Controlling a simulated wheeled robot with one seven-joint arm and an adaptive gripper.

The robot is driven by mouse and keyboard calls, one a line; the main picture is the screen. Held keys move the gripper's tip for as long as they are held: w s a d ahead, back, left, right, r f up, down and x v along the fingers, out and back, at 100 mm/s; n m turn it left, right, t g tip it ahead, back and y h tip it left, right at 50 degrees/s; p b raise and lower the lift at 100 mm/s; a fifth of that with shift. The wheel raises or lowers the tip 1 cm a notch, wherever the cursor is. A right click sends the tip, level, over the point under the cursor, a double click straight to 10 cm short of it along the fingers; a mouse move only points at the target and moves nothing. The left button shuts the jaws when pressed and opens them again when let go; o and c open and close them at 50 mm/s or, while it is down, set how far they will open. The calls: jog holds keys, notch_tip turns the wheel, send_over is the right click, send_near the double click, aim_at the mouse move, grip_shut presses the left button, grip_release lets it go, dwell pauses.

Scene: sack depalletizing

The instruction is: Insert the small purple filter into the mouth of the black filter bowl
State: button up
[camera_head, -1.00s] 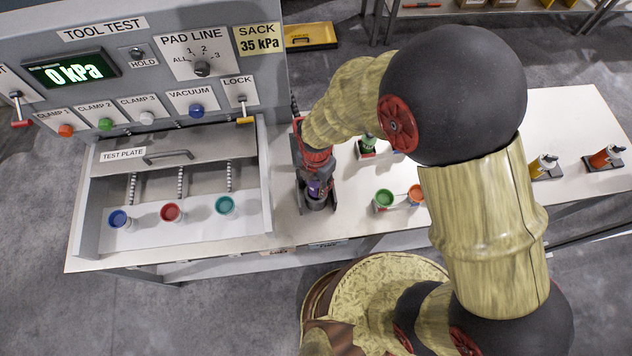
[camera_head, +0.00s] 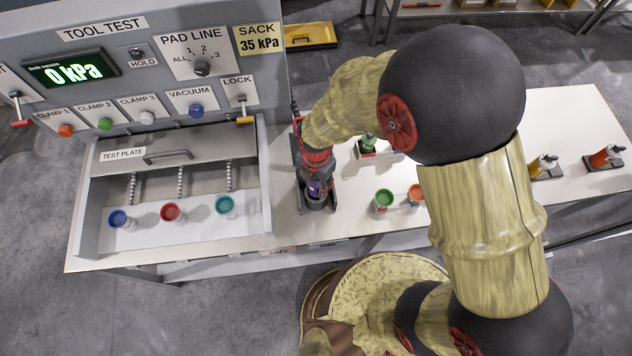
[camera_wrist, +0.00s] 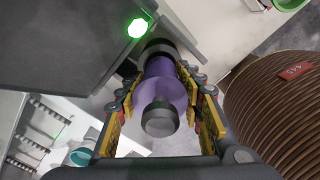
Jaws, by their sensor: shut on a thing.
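The small purple filter (camera_head: 314,187) is held in my gripper (camera_head: 313,181). In the wrist view the filter (camera_wrist: 163,90) is a translucent purple body with a dark grey end cap facing the camera. The fingers of my gripper (camera_wrist: 165,98) are shut on it from both sides. The black filter bowl (camera_head: 318,204) stands on the table right below the filter. In the wrist view a dark round rim (camera_wrist: 165,47) at the filter's far end looks like the bowl's mouth. The filter lines up with it; how deep it sits inside, I cannot tell.
The test console with its open drawer (camera_head: 268,190) stands close on the left, holding blue, red and teal cups. A green cup (camera_head: 384,198) and an orange cup (camera_head: 416,193) stand to the right. A green lit lamp (camera_wrist: 137,27) shows near the bowl in the wrist view.

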aim_at(316, 188)
jog(key=shift+f+b, duration=1.2)
jog(key=shift+f, duration=0.5)
jog(key=o, duration=1.3)
notch_tip(316, 188, up, 12)
